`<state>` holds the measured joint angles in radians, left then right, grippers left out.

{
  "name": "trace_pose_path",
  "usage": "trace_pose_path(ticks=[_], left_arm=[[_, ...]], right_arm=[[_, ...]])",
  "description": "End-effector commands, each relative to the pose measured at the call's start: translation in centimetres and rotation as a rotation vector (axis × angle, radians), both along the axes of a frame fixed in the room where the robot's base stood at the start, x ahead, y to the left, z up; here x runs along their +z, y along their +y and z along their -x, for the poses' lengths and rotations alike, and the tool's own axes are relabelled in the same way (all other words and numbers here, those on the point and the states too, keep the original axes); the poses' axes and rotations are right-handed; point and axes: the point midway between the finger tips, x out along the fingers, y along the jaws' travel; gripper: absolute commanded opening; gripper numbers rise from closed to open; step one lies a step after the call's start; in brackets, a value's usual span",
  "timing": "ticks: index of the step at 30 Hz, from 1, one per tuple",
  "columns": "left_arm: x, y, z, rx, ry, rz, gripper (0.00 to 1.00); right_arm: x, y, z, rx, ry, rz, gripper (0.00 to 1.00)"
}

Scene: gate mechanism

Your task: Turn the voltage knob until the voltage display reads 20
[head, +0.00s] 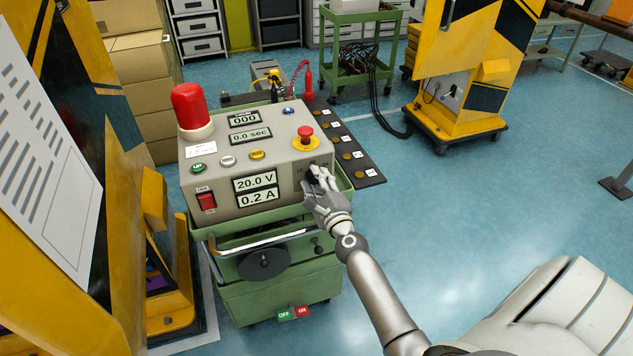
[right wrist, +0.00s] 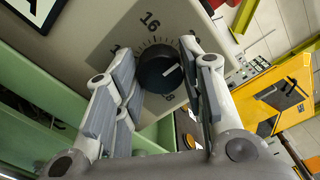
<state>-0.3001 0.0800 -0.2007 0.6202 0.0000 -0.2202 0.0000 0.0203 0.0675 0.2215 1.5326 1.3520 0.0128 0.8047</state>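The voltage display (head: 253,183) on the front of the grey control box reads 20.0 V. The voltage knob (right wrist: 160,68) is a round black knob with a light pointer line, at the box's front right. In the right wrist view it shows between the fingers of my right gripper (right wrist: 158,62); the fingers stand apart, one on each side, with a small gap at the left finger. A "16" is printed above it on the dial. In the head view my right gripper (head: 318,180) is at the knob and mostly hides it. My left gripper is not in view.
The control box (head: 222,199) also carries a 0.2 A display (head: 258,198), a red switch (head: 206,201), a red emergency button (head: 306,134) and a red lamp (head: 191,106). It stands on a green cart (head: 283,290). Yellow machinery stands at left; open blue floor lies to the right.

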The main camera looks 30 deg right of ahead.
Motion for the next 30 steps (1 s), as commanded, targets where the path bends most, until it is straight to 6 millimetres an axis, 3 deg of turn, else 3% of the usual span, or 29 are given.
trace_pose_path(ticks=[1, 5, 17, 30], left_arm=[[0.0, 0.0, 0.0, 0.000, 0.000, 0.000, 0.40], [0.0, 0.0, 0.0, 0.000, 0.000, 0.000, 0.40], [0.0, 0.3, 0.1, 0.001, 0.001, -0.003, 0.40], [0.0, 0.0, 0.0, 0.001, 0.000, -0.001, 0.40]], right_arm=[[0.0, -0.1, 0.0, -0.001, 0.001, 0.001, 0.43], [0.0, 0.0, 0.0, -0.001, 0.001, 0.001, 0.59], [-0.1, 0.1, 0.6, 0.000, 0.001, 0.000, 0.59], [-0.1, 1.8, 8.0, 0.001, 0.004, 0.004, 0.59]])
